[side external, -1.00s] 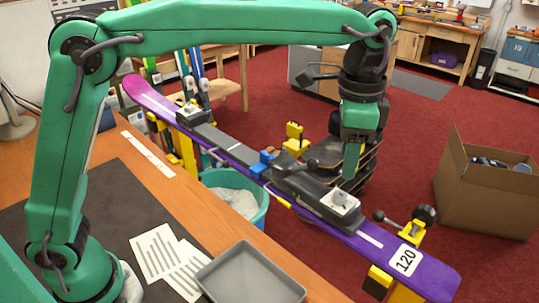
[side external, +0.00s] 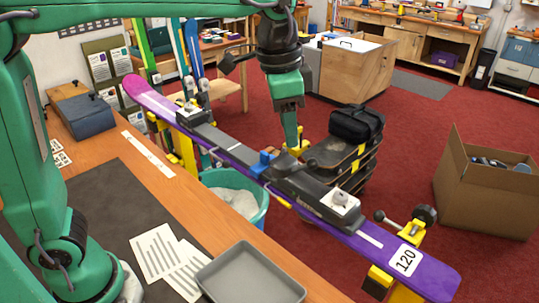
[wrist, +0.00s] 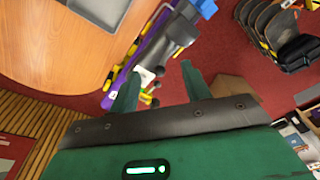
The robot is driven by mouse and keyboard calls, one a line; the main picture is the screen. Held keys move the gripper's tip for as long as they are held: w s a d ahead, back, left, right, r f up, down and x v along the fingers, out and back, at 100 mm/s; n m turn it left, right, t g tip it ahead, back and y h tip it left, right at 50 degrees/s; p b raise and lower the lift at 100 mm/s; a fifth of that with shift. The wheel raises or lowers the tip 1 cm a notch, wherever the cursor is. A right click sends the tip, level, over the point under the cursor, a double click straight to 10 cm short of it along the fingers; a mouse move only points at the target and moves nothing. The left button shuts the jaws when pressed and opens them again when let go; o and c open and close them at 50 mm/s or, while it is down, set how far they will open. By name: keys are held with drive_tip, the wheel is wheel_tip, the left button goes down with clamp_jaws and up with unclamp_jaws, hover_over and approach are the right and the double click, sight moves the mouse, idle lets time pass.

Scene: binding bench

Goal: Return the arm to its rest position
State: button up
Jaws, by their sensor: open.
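My gripper (side external: 291,142) hangs from my green arm above and just behind the middle of the purple ski (side external: 228,146) in the side view. In the wrist view its two green fingers (wrist: 160,88) stand apart with nothing held between them. The ski lies across yellow vise supports (side external: 390,282), with a black binding (side external: 310,185) mounted on it and a "120" label near its right end. A blue block (side external: 262,163) sits by the binding's middle. Whether the fingertips touch anything is hard to tell in the side view.
A wooden bench (side external: 235,225) with a grey tray (side external: 250,276) and printed sheets stands in front. A teal bucket (side external: 262,208) is below the ski. A cardboard box (side external: 485,195) stands on the red floor at right.

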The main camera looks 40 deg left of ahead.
drive_tip(key=s+a+f+n+t, duration=0.2)
drive_tip(key=s+a+f+n, duration=0.1)
drive_tip(key=s+a, duration=0.5)
drive_tip(key=s+a+f+n+t, duration=0.2)
drive_tip(key=s+a+f+n, duration=0.2)
drive_tip(key=s+a, duration=0.4)
drive_tip(key=shift+a+f+n+y, duration=0.2)
drive_tip(key=shift+n+y, duration=0.1)
drive_tip(key=shift+n, duration=0.1)
